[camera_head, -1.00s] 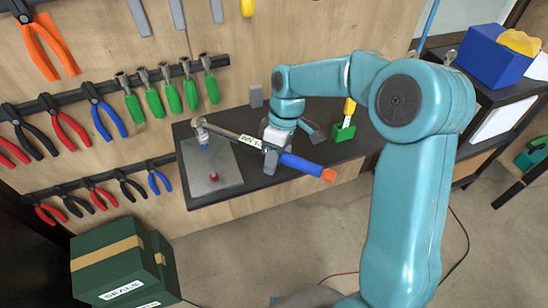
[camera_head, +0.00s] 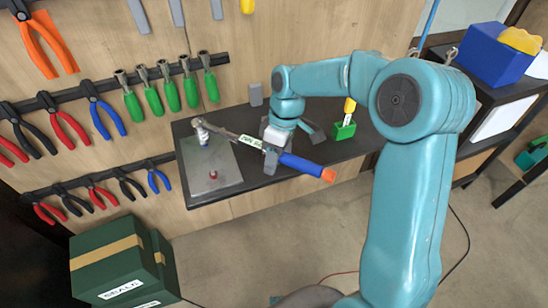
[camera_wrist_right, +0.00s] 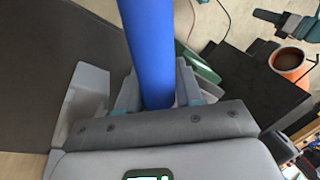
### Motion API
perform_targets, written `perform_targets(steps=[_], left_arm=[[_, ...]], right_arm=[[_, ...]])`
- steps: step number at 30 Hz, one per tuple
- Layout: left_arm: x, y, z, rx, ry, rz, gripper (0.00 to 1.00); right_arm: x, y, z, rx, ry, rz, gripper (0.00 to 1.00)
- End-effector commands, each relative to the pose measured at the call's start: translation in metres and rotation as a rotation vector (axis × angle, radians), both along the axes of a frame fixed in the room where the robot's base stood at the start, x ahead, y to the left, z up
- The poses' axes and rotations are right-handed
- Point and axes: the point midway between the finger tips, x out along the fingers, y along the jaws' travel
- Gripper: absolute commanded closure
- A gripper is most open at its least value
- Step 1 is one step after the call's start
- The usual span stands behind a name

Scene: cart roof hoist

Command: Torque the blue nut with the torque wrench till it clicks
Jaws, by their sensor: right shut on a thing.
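The torque wrench (camera_head: 302,164) has a blue handle with an orange end and a metal shaft with a label. My right gripper (camera_head: 271,155) is shut on it; in the right wrist view the blue handle (camera_wrist_right: 150,50) runs between the fingers (camera_wrist_right: 155,92). A red nut (camera_head: 213,174) stands nearer the plate's front. My left gripper is not in view.
The plate lies on a dark shelf (camera_head: 300,180) against a wooden tool wall. A green holder with a yellow-handled tool (camera_head: 344,129) stands on the shelf to the right. Pliers and green-handled tools hang at left. Green boxes (camera_head: 115,265) stand below. A blue bin (camera_head: 490,55) is far right.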

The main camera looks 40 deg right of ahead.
Motion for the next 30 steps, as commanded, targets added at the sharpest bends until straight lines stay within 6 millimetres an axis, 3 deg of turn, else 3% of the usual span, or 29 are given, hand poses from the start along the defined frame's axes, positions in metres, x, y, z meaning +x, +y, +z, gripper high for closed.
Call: perform_targets(steps=[14,30], left_arm=[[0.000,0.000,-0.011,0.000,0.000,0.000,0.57],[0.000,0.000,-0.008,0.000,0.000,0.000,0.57]], right_arm=[[0.001,0.000,-0.014,0.000,-0.002,-0.001,1.00],[0.000,0.001,-0.010,0.000,-0.003,-0.004,1.00]])
